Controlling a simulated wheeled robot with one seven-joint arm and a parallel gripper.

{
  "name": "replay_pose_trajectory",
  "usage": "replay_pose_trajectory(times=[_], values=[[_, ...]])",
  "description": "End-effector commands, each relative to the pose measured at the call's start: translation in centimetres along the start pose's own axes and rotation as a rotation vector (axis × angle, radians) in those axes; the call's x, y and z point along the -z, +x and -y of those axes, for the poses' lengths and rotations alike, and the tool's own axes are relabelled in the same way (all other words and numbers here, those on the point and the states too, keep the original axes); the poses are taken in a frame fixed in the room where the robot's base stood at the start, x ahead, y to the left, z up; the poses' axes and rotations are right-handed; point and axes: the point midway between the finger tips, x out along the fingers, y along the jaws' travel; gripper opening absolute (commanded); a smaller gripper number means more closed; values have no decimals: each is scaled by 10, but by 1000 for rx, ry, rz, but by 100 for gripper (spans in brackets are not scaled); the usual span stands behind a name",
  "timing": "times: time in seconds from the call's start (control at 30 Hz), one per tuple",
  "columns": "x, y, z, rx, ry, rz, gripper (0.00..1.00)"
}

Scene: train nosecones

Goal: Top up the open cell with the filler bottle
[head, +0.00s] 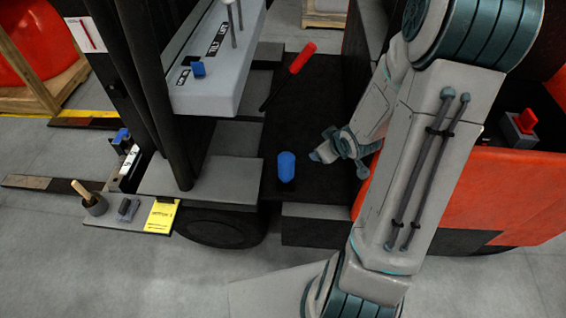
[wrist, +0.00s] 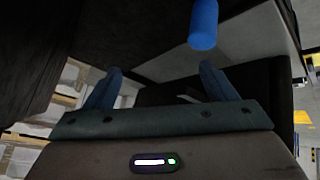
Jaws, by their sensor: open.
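A blue cylinder (head: 287,167), which looks like the filler bottle, stands upright on the dark floor of the truck. It also shows at the top of the wrist view (wrist: 203,25), ahead of the fingers and right of centre. My gripper (head: 342,150) is just right of it in the head view, apart from it. In the wrist view my gripper (wrist: 160,88) has its two blue fingers spread, with nothing between them. I cannot make out the open cell for certain; a small white-and-black unit with a blue top (head: 128,158) sits at the left by the mast.
A red-handled lever (head: 300,58) leans behind the bottle. A grey console (head: 225,85) with a blue knob overhangs at upper left, beside dark mast posts (head: 150,80). A low shelf (head: 120,222) holds a cup, a dark item and a yellow card. An orange body panel stands right.

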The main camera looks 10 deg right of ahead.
Motion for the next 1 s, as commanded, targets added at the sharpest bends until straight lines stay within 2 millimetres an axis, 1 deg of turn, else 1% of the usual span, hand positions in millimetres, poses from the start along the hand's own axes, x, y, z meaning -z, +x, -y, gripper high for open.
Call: replay_pose_trajectory(times=[0.03, 0.1, 0.2, 0.3, 0.43, 0.6, 0.73, 1.0], values=[[-17, 25, 10, 35, 3, -40, 78], [-27, 45, 20, 74, 4, -113, 78], [-39, 70, 37, 126, 21, -233, 78], [-48, 85, 52, 166, 56, -358, 78], [-53, 95, 65, 193, 111, -502, 78], [-54, 96, 72, 201, 162, -619, 78], [-53, 97, 73, 201, 174, -652, 78], [-49, 106, 71, 200, 172, -656, 78]])
